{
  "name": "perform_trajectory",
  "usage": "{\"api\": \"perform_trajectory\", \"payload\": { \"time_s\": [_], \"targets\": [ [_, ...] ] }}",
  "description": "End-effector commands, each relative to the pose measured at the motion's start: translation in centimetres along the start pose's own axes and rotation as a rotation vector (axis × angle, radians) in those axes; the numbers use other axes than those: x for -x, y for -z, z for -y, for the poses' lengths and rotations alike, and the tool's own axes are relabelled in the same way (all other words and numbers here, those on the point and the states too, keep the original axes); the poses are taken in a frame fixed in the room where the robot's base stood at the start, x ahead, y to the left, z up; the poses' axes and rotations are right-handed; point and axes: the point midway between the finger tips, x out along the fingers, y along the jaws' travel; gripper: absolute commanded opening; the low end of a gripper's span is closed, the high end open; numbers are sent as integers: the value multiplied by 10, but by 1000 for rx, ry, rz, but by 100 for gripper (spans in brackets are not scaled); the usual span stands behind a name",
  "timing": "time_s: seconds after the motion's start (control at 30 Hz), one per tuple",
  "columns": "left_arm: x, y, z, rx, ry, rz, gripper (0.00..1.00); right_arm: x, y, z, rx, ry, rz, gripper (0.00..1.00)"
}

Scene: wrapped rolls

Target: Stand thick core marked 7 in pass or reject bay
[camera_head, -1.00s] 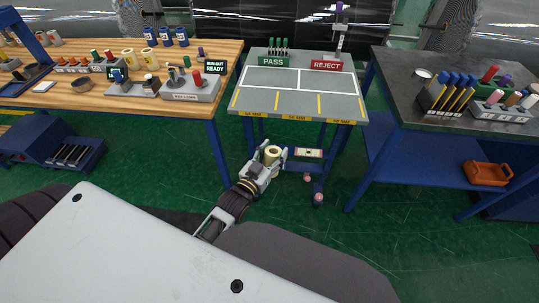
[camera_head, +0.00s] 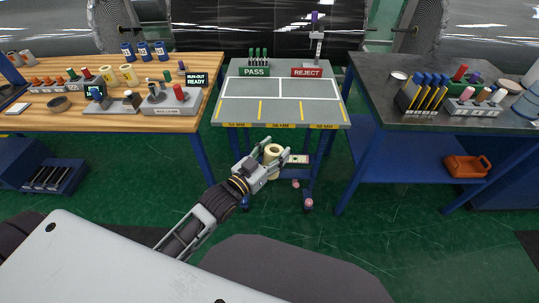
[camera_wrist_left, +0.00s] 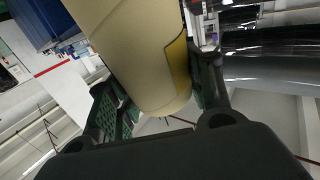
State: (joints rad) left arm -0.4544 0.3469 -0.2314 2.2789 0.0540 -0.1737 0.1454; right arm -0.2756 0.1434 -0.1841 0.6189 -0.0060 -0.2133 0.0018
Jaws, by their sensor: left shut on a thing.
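My left gripper (camera_head: 269,156) is shut on a cream, hollow thick core (camera_head: 272,149), held roughly upright in front of the grey table's near edge. In the left wrist view the core (camera_wrist_left: 140,55) fills the space between the green-padded fingers (camera_wrist_left: 158,88), with a yellow-tan patch on its side. No number 7 can be read on it. My right gripper is not seen.
A wooden bench (camera_head: 60,122) with rolls, stands and a RUN-OUT READY display (camera_head: 197,79) stands left. A dark bench (camera_head: 400,118) with racks of coloured pieces stands right. Green pegs and a purple-topped stamp stand behind the signs.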

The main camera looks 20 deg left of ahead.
Motion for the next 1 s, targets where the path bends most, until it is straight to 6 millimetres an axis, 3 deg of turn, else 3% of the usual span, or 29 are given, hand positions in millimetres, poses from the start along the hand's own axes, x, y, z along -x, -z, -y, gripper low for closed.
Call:
{"api": "perform_trajectory", "payload": {
  "time_s": [1.0],
  "targets": [
    [-16, 79, -52, -3, -253, -1, 4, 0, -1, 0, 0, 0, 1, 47]
  ]
}}
